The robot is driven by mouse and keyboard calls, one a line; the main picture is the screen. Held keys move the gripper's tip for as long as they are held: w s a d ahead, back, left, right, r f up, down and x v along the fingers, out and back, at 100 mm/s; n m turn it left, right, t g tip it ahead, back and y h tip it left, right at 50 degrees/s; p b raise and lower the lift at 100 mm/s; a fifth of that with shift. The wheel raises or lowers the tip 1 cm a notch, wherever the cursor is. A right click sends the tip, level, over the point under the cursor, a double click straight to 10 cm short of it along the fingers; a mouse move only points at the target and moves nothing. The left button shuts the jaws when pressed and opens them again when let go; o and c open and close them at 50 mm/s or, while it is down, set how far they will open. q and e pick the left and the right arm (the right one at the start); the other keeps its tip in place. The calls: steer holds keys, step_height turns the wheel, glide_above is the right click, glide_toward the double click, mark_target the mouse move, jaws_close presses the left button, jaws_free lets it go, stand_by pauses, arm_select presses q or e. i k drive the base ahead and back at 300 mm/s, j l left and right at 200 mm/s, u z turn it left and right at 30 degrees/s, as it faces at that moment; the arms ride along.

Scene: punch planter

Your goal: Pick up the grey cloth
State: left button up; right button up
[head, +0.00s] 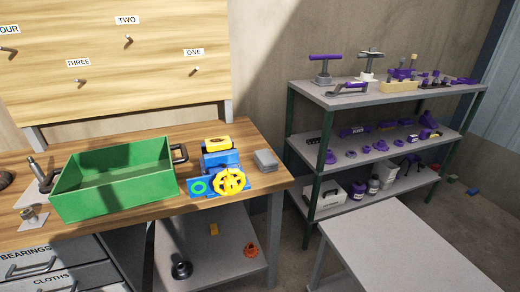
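A small grey folded stack (265,160), which looks like the grey cloth, lies on the wooden workbench (262,187) near its right edge. It sits just right of a blue device with a yellow handwheel (229,182), with a small gap between them. Nothing covers its top. Neither of my grippers shows in the head view.
A green open bin (112,190) with dark handles stands on the bench left of the blue device. A drawer labelled CLOTHS (60,280) is below left. A shelf rack (385,95) with purple parts and a bare grey table (400,250) stand to the right.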

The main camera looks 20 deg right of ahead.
mark_target(268, 164)
steer(key=i+l+z, duration=0.15)
steer(key=i+l, duration=0.6)
steer(key=i, duration=0.15)
